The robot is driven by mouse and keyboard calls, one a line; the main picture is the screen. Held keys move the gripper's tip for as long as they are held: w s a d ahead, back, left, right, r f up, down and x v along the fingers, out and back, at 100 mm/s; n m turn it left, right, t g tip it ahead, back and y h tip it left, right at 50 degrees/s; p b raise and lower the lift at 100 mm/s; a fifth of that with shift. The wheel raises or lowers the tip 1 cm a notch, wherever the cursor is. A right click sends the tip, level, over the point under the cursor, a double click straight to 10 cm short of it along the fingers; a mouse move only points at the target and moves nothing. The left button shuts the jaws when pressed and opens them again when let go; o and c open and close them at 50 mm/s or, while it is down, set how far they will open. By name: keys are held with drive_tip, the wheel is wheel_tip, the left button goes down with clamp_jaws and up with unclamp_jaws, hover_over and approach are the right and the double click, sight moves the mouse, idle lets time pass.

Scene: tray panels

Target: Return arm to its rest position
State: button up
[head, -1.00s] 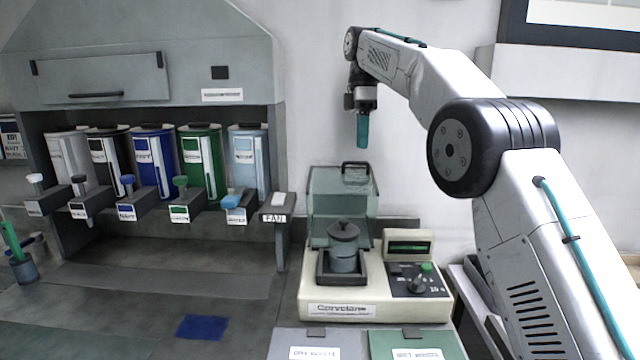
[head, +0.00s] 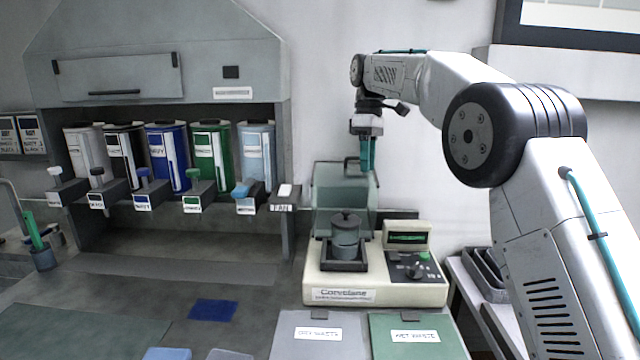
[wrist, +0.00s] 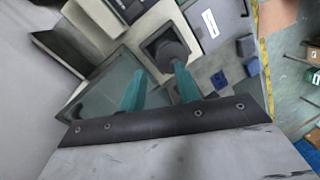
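My gripper (head: 368,152) hangs fingers-down from my raised arm, above the back of the cream bench machine (head: 375,288). Its two teal fingers stand apart with nothing between them in the wrist view (wrist: 159,76). A dark lidded pot (head: 345,232) sits upright in the square recess of the machine, below and apart from the fingers. The pot also shows in the wrist view (wrist: 172,52), just beyond the fingertips. The machine's clear greenish cover (head: 328,185) stands raised behind the pot, close below the fingers in the head view.
A grey hood (head: 160,50) with several coloured dispensers stands at the left. Two lidded bins, dry waste (head: 290,340) and wet waste (head: 400,350), are in front of the machine. A blue pad (head: 213,310) lies on the bench. A wall shelf (head: 580,75) is behind my arm.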

drive_tip(key=s+d+f+m+t, duration=0.1)
drive_tip(key=s+d+f+m, duration=0.2)
drive_tip(key=s, duration=1.3)
drive_tip(key=s+d+f+m+t, duration=0.1)
drive_tip(key=s+d+f+m, duration=0.2)
drive_tip(key=s, duration=1.3)
drive_tip(key=s+d+f+m+t, duration=0.1)
drive_tip(key=s+d+f+m, duration=0.3)
drive_tip(key=s+d, duration=0.5)
drive_tip(key=s+m, duration=0.2)
drive_tip(key=s, duration=0.5)
drive_tip(key=shift+m+t, duration=0.4)
